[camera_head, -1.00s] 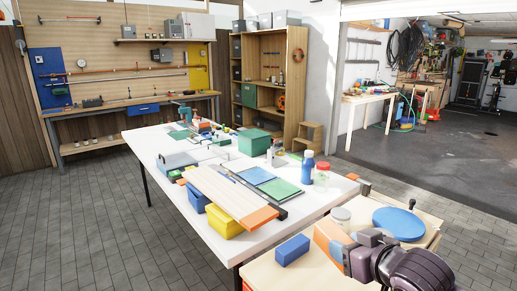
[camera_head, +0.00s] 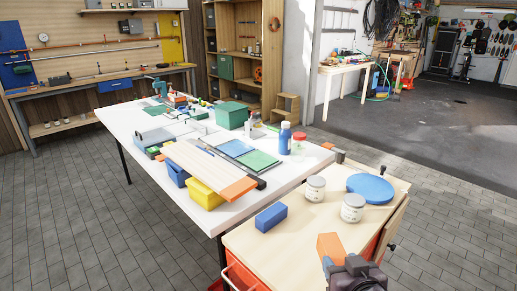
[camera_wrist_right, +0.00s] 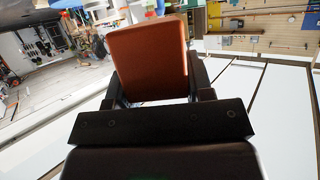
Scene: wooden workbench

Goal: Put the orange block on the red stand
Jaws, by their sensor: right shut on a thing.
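The orange block (camera_head: 330,246) is in my right gripper (camera_head: 334,262), at the near edge of the wooden-topped cart in the head view. It appears to be held above the cart top, though its height is hard to tell. In the right wrist view the block (camera_wrist_right: 150,60) sits between the two dark fingers (camera_wrist_right: 152,85), which are shut on it. I cannot make out a red stand in either view. My left gripper is not in view.
The cart top (camera_head: 300,235) bears a blue block (camera_head: 271,217), two jars (camera_head: 352,208) and a round blue disc (camera_head: 371,187). Bare wood lies between them. The white table (camera_head: 210,215) behind is crowded with boards, yellow and blue bins and bottles.

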